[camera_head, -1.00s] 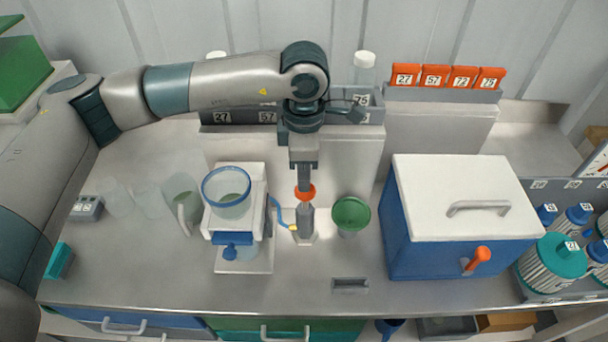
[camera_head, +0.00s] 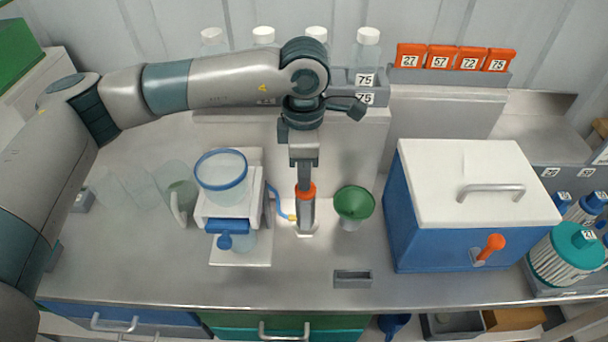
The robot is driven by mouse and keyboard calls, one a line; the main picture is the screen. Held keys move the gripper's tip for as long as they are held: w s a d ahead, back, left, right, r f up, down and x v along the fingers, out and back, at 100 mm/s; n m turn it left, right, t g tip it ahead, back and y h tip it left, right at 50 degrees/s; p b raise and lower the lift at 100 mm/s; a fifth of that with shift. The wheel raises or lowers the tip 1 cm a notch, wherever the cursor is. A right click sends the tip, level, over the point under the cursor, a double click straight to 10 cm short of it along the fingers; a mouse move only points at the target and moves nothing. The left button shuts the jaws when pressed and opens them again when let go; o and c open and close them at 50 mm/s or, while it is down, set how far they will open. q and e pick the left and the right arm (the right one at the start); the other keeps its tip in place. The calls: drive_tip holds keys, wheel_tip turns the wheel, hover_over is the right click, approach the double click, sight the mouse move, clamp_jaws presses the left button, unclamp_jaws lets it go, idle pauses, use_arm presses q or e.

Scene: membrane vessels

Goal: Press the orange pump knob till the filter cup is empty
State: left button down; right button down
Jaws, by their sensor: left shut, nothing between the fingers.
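The orange pump knob (camera_head: 306,190) sits on top of the grey pump body (camera_head: 305,218), right of the filter stand. My left gripper (camera_head: 304,180) is shut, points straight down and meets the top of the knob. The filter cup (camera_head: 221,176), clear with a blue rim, stands on the white filter stand (camera_head: 243,205). I see no clear liquid level in it. A blue tap (camera_head: 226,240) is on the stand's front, with a clear vessel (camera_head: 240,246) partly hidden below. A blue hose (camera_head: 279,207) runs to the pump. My right gripper is not in view.
A green funnel (camera_head: 354,203) stands just right of the pump. A blue box with a white lid (camera_head: 460,180) is further right. Clear beakers (camera_head: 180,192) stand left of the stand. A small grey tray (camera_head: 352,278) lies near the front edge. Bottles (camera_head: 368,48) stand behind my arm.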

use_arm(q)
drive_tip(key=shift+s+f, duration=0.15)
